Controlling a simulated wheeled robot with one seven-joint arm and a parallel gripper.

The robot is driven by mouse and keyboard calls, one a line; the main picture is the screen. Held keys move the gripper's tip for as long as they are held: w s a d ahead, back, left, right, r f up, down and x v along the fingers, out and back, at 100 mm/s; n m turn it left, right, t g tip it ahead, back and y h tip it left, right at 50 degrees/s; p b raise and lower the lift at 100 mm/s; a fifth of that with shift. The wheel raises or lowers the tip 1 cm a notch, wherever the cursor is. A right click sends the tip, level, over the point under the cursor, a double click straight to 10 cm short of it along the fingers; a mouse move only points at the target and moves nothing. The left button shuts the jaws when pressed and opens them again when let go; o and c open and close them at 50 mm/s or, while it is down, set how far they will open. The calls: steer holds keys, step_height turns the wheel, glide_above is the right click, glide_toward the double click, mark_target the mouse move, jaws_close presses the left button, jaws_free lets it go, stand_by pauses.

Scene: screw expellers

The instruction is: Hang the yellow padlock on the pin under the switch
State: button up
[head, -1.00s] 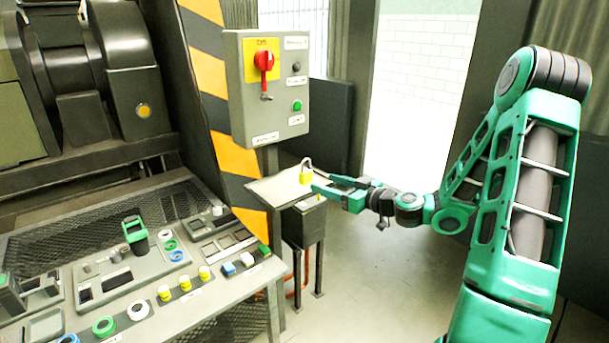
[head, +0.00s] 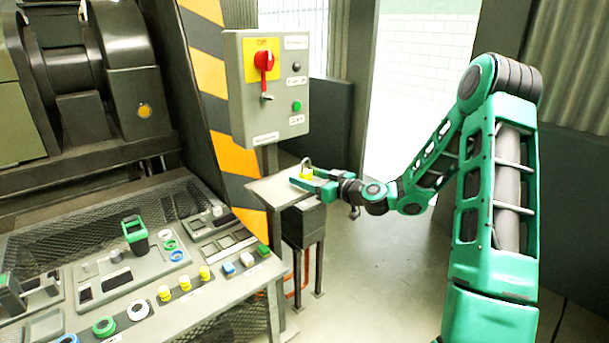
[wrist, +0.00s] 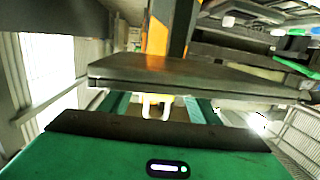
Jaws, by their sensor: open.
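The yellow padlock (head: 306,174) stands upright on the small grey shelf (head: 265,193), its metal shackle up. My gripper (head: 307,181) is open, with its green fingers at shelf level around the padlock, whose body is partly hidden by them. In the wrist view the pale shackle (wrist: 157,106) shows between the two green fingers, with gaps on both sides. The red switch (head: 264,61) is on a yellow plate on the grey box above the shelf. The pin (head: 267,97) sticks out just under the switch and looks empty.
The grey switch box (head: 290,120) stands on a post behind the shelf and also has a green button (head: 297,106). A control desk (head: 215,293) with several buttons is at the front left. Open floor (head: 375,270) lies right of the shelf.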

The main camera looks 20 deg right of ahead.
steer(key=c, duration=1)
steer(key=shift+c, duration=0.2)
steer(key=shift+r, duration=0.15)
steer(key=shift+s+d+r, duration=0.15)
steer(key=shift+s+r, duration=0.35)
steer(key=shift+r, duration=0.3)
steer(key=shift+s+d+r, duration=0.15)
steer(key=shift+s+r, duration=0.3)
steer(key=shift+r, duration=0.3)
steer(key=shift+s+d+r, duration=0.15)
steer(key=shift+s+r, duration=0.35)
steer(key=shift+r, duration=0.3)
